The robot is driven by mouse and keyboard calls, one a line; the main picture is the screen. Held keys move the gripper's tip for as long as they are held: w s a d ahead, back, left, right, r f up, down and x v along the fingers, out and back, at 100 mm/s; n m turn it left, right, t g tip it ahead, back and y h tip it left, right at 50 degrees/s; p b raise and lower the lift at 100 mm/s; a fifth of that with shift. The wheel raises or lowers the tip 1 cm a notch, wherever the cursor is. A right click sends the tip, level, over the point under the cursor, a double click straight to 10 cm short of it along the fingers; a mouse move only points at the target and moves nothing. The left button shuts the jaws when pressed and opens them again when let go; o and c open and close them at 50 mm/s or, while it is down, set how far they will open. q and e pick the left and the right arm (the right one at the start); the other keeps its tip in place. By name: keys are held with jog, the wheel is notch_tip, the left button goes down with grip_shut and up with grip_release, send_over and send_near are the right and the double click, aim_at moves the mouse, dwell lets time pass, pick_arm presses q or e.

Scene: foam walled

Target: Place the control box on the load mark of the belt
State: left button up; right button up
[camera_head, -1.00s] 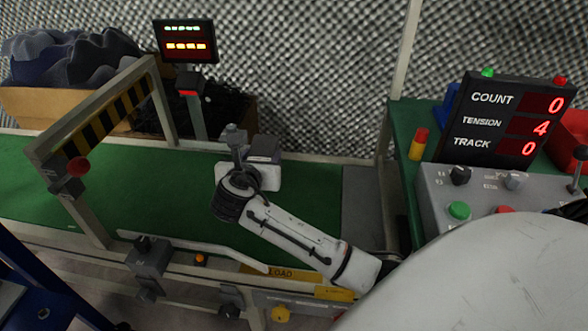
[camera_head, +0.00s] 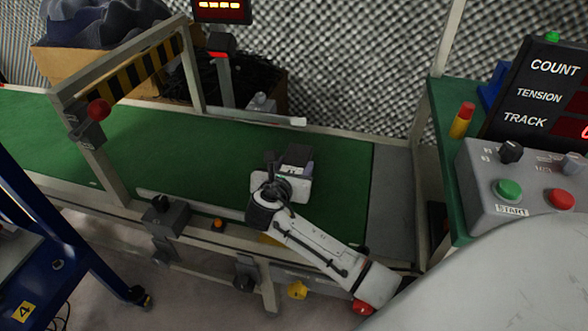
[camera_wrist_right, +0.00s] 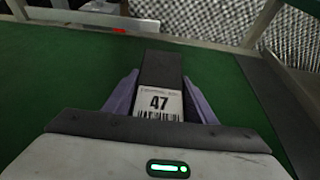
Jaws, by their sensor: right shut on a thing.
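The control box (camera_head: 297,154) is a dark block with a white label reading 47, which shows in the right wrist view (camera_wrist_right: 160,103). My right gripper (camera_head: 291,164) is shut on it, with a purple-grey finger on each side. The box is over the right part of the green belt (camera_head: 210,150), near the grey end plate. I cannot tell whether it touches the belt. The load mark cannot be made out; my right arm covers much of the front rail there, and only a bit of yellow (camera_head: 270,240) shows. My left gripper is not in view.
A frame with a black-and-yellow striped bar (camera_head: 130,77) spans the belt at left. A grey control panel (camera_head: 530,180) and a counter display (camera_head: 545,100) stand at right. A low guide rail (camera_head: 255,118) edges the far side. The belt left of the box is clear.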

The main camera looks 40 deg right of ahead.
aim_at(293, 165)
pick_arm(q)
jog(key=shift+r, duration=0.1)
pick_arm(e)
jog(key=shift+r, duration=0.1)
jog(key=o, duration=1.3)
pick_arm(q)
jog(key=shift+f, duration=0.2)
pick_arm(e)
jog(key=shift+p+v, duration=0.65)
jog(key=shift+v, duration=0.4)
jog(key=p+v, duration=0.1)
jog(key=v, duration=0.3)
jog(key=shift+w+d+r+p, duration=0.1)
jog(key=shift+r+p, duration=0.05)
jog(key=shift+p, duration=0.2)
jog(key=p+v, duration=0.2)
jog(key=v, duration=0.3)
jog(key=shift+a, duration=0.2)
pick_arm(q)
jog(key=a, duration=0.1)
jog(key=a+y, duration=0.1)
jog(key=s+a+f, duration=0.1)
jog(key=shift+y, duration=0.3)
pick_arm(e)
jog(key=shift+s+a, duration=0.25)
jog(key=shift+s, duration=0.15)
